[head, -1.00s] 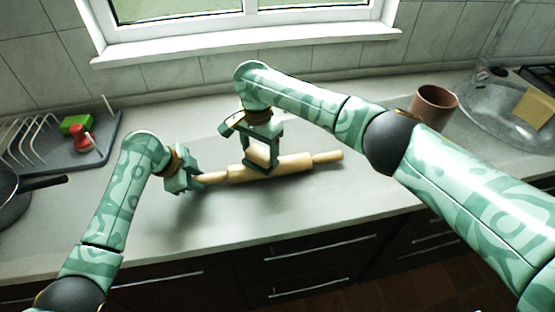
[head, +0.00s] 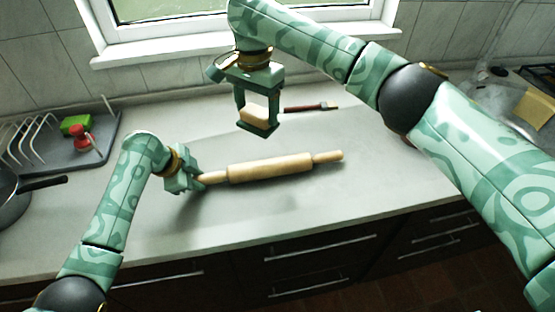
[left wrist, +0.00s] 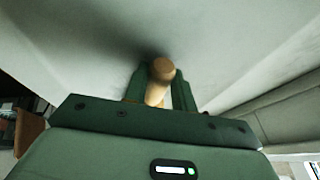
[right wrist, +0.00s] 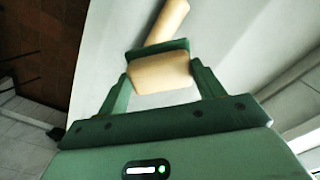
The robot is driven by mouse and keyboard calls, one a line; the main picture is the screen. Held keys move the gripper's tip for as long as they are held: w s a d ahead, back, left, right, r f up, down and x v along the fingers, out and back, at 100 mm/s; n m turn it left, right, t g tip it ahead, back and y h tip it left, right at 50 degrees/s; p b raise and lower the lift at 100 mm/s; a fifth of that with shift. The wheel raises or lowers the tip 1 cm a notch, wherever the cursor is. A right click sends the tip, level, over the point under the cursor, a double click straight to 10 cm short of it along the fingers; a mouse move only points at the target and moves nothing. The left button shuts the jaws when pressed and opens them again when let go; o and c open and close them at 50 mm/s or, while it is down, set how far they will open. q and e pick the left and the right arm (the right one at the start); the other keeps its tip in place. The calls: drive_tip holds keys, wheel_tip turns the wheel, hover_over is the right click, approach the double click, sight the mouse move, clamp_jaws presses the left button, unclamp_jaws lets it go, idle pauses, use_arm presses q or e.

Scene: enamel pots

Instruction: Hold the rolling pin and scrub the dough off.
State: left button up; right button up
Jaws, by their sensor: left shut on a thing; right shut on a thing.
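The wooden rolling pin (head: 270,168) lies across the counter in the head view. My left gripper (head: 188,180) is shut on its left handle, whose end (left wrist: 162,70) shows between the fingers in the left wrist view. My right gripper (head: 256,120) is shut on a tan block with a green layer on its far side, which looks like a sponge (head: 254,113). It is held above and behind the pin, apart from it. In the right wrist view the sponge (right wrist: 158,74) sits between the fingers, with part of the pin (right wrist: 168,20) beyond. I cannot make out dough on the pin.
A brush with a reddish handle (head: 300,108) lies on the counter behind the pin. A drying rack (head: 95,152) with green and red items and a dark pan (head: 12,200) are at left. A sink is at far right. The counter in front of the pin is clear.

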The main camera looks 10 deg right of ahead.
drive_tip(key=shift+d, duration=0.1)
drive_tip(key=d, duration=0.9)
drive_tip(key=shift+d, duration=0.4)
use_arm(q)
drive_tip(key=o, duration=0.8)
use_arm(e)
drive_tip(key=shift+r, duration=0.1)
